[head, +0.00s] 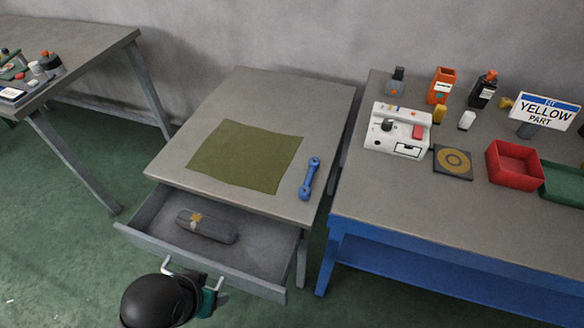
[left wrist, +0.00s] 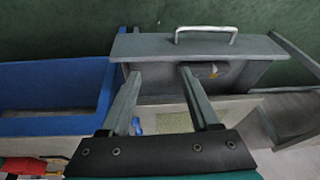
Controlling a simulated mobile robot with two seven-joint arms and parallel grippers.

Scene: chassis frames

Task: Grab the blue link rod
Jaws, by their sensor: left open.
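The blue link rod (head: 310,178) lies on the right front part of the grey table (head: 320,100), right of an olive green mat (head: 245,157). A small part of the rod (left wrist: 137,125) shows between my fingers in the left wrist view, beside the mat (left wrist: 175,122). My left gripper (left wrist: 160,75) is open with nothing between its fingers. In the head view my left arm is low at the front, by the drawer handle, and mostly hides that gripper; the rod is well above and to the right of it. My right gripper is out of view.
The table's drawer (head: 150,222) stands open and holds a dark grey case (head: 207,226). Its handle (left wrist: 207,30) shows in the left wrist view. A blue-framed workbench (head: 430,210) on the right carries a red bin (head: 514,163) and a white device (head: 398,130).

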